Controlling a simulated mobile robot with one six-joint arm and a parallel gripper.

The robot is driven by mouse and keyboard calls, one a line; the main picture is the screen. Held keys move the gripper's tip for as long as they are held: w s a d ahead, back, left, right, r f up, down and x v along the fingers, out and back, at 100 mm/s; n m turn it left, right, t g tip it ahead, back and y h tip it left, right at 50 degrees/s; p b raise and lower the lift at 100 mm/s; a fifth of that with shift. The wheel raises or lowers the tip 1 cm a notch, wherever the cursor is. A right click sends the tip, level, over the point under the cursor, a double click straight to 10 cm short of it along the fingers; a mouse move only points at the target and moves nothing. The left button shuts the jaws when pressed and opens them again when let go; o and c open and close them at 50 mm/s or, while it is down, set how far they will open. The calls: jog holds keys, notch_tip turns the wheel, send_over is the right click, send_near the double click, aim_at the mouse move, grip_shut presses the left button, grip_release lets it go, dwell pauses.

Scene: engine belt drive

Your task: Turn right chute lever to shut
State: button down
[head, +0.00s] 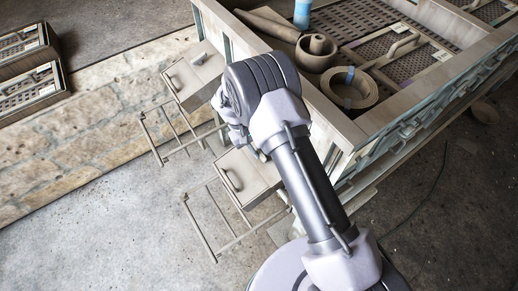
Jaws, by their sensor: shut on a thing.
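Two chute boxes stick out from the left side of the wooden bench. The nearer chute (253,181) sits lower and to the right, with a curved handle (230,178) on its face. The farther chute (196,77) is higher and to the left. My gripper (244,138) is partly in view beside my upper arm, low over the top end of the nearer chute. It is shut on the right chute lever. The lever and the fingertips are mostly hidden by my wrist and arm, so the lever's angle cannot be read.
Open metal frames (213,222) reach out to the left below the chutes. The bench (335,118) at the right holds rolled belts (350,88), a blue-and-white cylinder (302,14) and perforated trays. The concrete floor at lower left is clear.

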jog(key=shift+n, duration=0.6)
jog(key=c, duration=1.3)
grip_release()
jog(key=p+v, duration=0.1)
jog(key=v, duration=0.4)
jog(key=p+v, duration=0.2)
jog(key=v, duration=0.4)
jog(key=p+v, duration=0.1)
jog(key=v, duration=0.5)
jog(key=shift+s+a+r+p, duration=0.1)
jog(key=shift+s+a+p, duration=0.15)
jog(key=shift+a, duration=0.2)
